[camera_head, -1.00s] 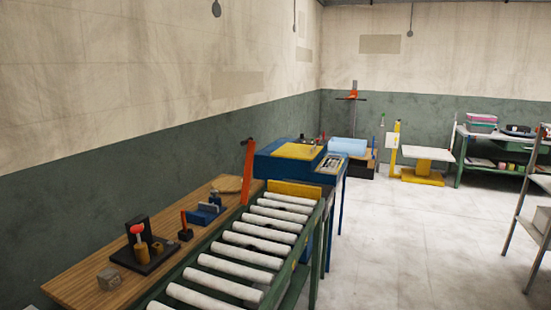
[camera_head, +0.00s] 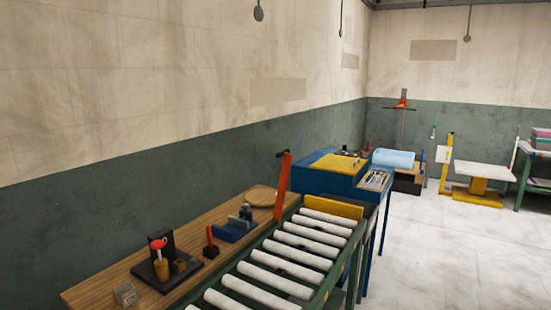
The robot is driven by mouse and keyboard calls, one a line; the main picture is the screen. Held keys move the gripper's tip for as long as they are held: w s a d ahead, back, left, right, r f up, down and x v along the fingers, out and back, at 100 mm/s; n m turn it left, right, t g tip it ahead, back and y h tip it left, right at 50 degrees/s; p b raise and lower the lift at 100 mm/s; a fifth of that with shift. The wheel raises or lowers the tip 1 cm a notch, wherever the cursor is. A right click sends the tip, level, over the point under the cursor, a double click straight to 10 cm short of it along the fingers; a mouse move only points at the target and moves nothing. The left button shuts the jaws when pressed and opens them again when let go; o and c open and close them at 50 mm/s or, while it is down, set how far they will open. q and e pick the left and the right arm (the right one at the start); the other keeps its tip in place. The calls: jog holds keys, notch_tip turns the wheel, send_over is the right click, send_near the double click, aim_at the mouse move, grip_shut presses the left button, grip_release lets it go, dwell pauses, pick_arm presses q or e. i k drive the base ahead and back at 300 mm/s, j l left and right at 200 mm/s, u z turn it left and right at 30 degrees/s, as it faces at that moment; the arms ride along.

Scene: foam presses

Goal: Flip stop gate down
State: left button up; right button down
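A yellow plate (camera_head: 334,207), which looks like the stop gate, stands upright across the far end of the roller conveyor (camera_head: 305,260). An orange lever (camera_head: 282,186) with a dark tip rises nearly upright at the conveyor's far left corner, leaning slightly. I cannot tell how the lever joins the plate. Neither of my grippers shows in the head view.
A wooden bench (camera_head: 105,289) along the wall holds a black press stand (camera_head: 160,266), a blue fixture (camera_head: 234,232) and small blocks. A blue machine (camera_head: 318,178) with a yellow top stands beyond the conveyor. The floor (camera_head: 450,260) at the right is clear.

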aim_at(285, 173)
jog(key=l+u, duration=0.15)
jog(key=u, duration=0.25)
jog(key=i+l+u, duration=0.1)
jog(key=u, duration=0.35)
jog(key=l+u, duration=0.2)
jog(key=u, duration=0.2)
jog(key=l+u, duration=0.15)
jog(key=u, duration=0.25)
jog(key=k+l+u, duration=0.2)
jog(key=l, duration=0.3)
jog(key=l+u, duration=0.2)
jog(key=l, duration=0.35)
jog(key=k+l+u, duration=0.2)
jog(key=l, duration=0.25)
jog(key=k+l+u, duration=0.2)
jog(key=l, duration=0.25)
jog(key=k+l+u, duration=0.35)
jog(key=k+l, duration=0.25)
jog(key=l, duration=0.15)
jog(key=k+l, duration=0.8)
jog(key=l, duration=0.2)
